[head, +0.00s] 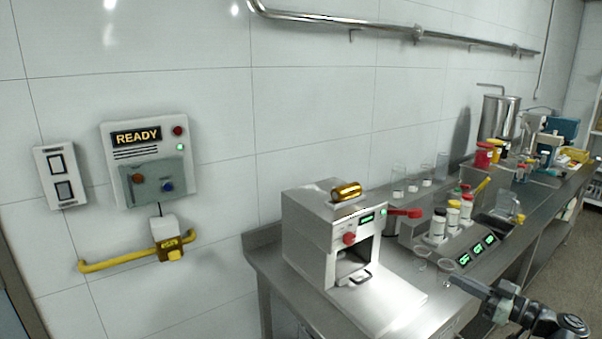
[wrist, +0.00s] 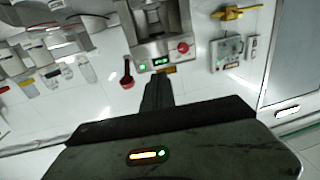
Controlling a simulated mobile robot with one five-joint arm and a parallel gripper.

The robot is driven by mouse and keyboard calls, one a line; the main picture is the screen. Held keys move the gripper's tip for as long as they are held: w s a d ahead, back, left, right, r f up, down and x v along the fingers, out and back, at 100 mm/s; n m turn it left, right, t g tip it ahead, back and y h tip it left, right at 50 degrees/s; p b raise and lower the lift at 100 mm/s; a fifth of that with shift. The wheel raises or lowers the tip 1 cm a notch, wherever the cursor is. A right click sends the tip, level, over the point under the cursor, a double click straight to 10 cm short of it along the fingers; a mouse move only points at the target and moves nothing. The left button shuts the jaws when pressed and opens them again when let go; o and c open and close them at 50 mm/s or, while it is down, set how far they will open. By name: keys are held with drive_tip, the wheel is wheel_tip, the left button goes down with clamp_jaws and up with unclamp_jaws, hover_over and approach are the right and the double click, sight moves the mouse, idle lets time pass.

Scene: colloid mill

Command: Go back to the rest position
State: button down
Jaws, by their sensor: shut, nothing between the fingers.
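My gripper (head: 462,284) shows at the lower right of the head view, its dark fingers together and empty, pointing left over the front of the steel bench. In the wrist view its fingers (wrist: 157,88) are closed in the middle, with the mill beyond them. The mill (head: 318,247) is a boxy steel machine with a red knob (head: 349,239), a green display and a brass cylinder (head: 346,191) on top. In the wrist view the mill (wrist: 155,25) appears upside down, apart from my fingers.
The steel bench (head: 400,312) runs back to the right. Small glass cups (head: 445,266), capped bottles (head: 466,206) and a green-lit panel (head: 477,249) stand near my gripper. A wall box reading READY (head: 150,160) and a yellow bar (head: 120,259) are left. Floor shows at far right.

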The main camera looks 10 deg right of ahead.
drive_tip(key=w+a+f+n+g+y+p, duration=0.1)
drive_tip(key=w+a+n+g+y, duration=0.25)
drive_tip(key=a, duration=0.95)
drive_tip(key=w+a+f+n+g+y+p, duration=0.15)
drive_tip(key=w+a+g, duration=0.4)
drive_tip(key=a, duration=0.75)
drive_tip(key=s+a+f+g+h+p, duration=0.1)
drive_tip(key=a+f+g+h, duration=0.1)
drive_tip(key=a+f, duration=0.35)
drive_tip(key=s+a+f+m+g+h+p, duration=0.1)
drive_tip(key=a+f+g+h, duration=0.15)
drive_tip(key=a, duration=0.65)
drive_tip(key=s+a+f+g+h+p, duration=0.1)
drive_tip(key=a+f+g+h, duration=0.2)
drive_tip(key=a, duration=0.4)
drive_tip(key=s+d+f+m+h, duration=0.1)
drive_tip(key=d+f+m+h, duration=0.4)
drive_tip(key=d+m, duration=0.5)
drive_tip(key=shift+s+d+t+h, duration=0.15)
drive_tip(key=shift+d+t+h, duration=0.35)
drive_tip(key=shift+h, duration=0.45)
drive_tip(key=shift+f, duration=0.1)
